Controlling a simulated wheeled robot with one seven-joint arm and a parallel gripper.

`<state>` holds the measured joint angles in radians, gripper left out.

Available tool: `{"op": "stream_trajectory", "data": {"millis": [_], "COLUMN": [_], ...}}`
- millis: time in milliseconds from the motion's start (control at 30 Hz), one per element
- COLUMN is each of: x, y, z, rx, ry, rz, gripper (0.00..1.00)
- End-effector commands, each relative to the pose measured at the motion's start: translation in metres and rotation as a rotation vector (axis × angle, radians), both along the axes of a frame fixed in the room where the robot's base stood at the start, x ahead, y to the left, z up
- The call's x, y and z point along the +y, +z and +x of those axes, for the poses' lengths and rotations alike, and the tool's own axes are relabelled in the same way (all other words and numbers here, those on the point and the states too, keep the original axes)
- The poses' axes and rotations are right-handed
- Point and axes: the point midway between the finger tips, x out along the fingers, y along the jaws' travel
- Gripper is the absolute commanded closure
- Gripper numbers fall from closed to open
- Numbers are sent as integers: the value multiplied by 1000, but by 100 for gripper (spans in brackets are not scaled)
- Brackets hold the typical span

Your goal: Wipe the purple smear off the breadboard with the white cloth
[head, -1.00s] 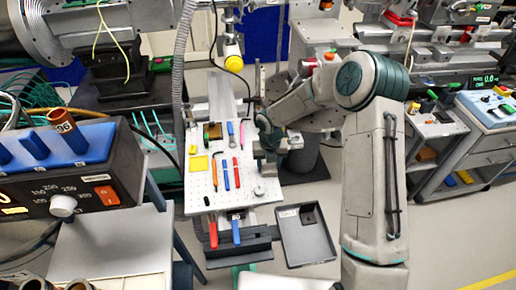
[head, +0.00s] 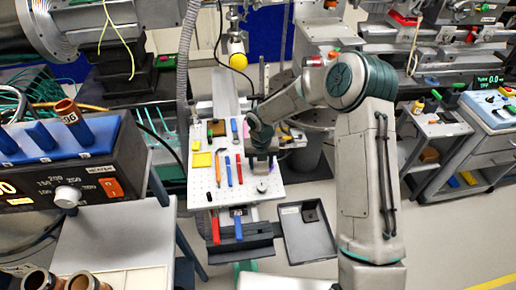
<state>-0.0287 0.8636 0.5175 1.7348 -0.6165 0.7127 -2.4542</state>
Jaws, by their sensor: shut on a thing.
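The white perforated breadboard (head: 205,190) lies in the middle of the head view. My gripper (head: 261,166) is low over its right half, pointing down, and is shut. The fingertips are mostly hidden by the wrist, and the white cloth between them cannot be made out against the white board. A small round grey-purple piece (head: 262,187) lies just nearer than the gripper.
Several pens and tools, a red pen (head: 229,171) and a yellow square (head: 202,160) among them, lie left of the gripper. A dark open tray (head: 306,235) is at the near right. A blue-topped heater box (head: 65,160) stands at left. Floor at lower right is clear.

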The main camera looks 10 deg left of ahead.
Motion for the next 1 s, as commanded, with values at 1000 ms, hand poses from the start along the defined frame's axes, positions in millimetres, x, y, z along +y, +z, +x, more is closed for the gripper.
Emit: {"op": "stream_trajectory", "data": {"millis": [1000], "x": [9], "y": [81], "z": [-3], "rx": [0], "ry": [10], "rz": [2], "gripper": [72]}}
